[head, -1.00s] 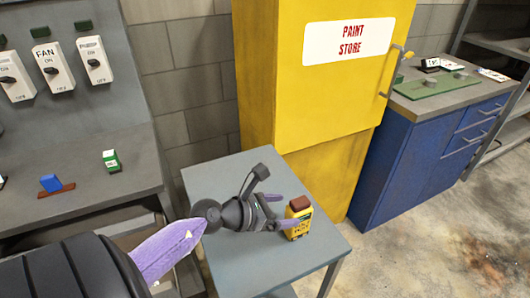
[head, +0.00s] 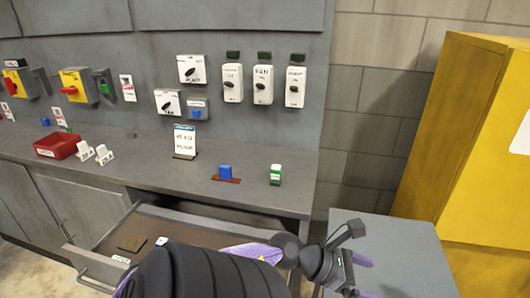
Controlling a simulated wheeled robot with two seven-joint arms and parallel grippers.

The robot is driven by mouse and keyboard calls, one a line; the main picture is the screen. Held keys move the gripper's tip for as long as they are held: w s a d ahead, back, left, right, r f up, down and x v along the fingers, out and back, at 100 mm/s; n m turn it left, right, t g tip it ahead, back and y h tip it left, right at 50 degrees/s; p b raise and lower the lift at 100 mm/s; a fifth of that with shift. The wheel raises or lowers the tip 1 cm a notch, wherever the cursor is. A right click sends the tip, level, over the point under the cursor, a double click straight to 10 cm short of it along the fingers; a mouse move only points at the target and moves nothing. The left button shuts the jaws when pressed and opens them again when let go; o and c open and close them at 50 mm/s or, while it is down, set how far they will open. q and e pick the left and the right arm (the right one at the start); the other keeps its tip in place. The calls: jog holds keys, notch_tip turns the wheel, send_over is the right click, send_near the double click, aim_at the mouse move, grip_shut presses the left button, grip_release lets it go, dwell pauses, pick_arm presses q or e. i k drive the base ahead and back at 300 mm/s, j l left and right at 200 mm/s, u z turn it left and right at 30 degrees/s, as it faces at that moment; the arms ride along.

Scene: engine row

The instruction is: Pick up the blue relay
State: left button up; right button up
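A small blue block (head: 225,172), the likely blue relay, stands on a flat red-brown base on the grey counter (head: 100,140). Another small blue piece (head: 197,114) sits on the wall panel below a labelled plate; I cannot tell what it is.
A green-and-white block (head: 275,174) stands right of the blue block. A white sign (head: 185,141) stands behind it to the left. A red bin (head: 57,145) is farther left. An open drawer (head: 185,213) juts out below the counter. A yellow cabinet (head: 450,140) stands right.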

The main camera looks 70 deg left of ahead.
aim_at(161, 240)
jog(key=u, duration=3.35)
